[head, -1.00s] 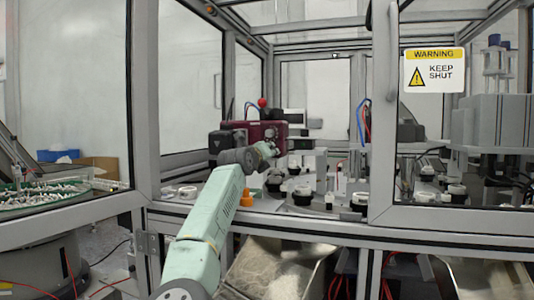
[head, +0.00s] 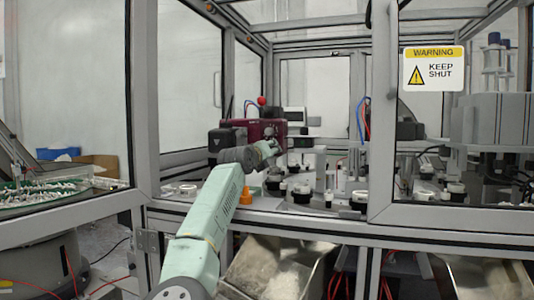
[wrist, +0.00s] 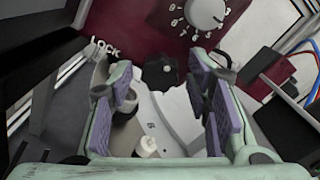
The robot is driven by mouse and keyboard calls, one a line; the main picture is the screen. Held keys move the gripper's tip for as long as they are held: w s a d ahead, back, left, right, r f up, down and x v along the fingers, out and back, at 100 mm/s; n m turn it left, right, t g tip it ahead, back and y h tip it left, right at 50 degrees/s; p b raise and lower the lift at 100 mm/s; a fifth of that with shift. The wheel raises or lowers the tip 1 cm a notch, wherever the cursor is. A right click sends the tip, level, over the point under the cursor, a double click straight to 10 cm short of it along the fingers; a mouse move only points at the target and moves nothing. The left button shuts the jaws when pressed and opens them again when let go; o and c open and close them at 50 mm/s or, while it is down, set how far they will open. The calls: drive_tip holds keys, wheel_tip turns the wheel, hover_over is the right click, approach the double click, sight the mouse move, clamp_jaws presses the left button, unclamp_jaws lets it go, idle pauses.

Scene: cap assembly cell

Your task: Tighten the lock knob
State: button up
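A small black knob (wrist: 160,72) sits at the lower edge of a maroon panel (wrist: 155,25) in the wrist view. White "LOCK" lettering (wrist: 103,48) is to its left. My gripper (wrist: 165,88) is open, with one purple-padded finger on each side of the knob in the picture. Nothing is visibly held between the pads. Whether the fingers reach the knob's depth cannot be told. In the head view my gripper (head: 274,149) is at the front of the maroon unit (head: 265,130), and the black knob cannot be made out there.
A white numbered dial (wrist: 205,12) is above and right of the knob. Below the knob is a pale curved part (wrist: 178,115). A door frame post (head: 382,110) stands right of my arm.

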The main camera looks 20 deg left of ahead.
idle(0.3)
drive_tip(key=s, duration=1.2)
drive_tip(key=shift+a, duration=0.25)
drive_tip(key=shift+d, duration=0.1)
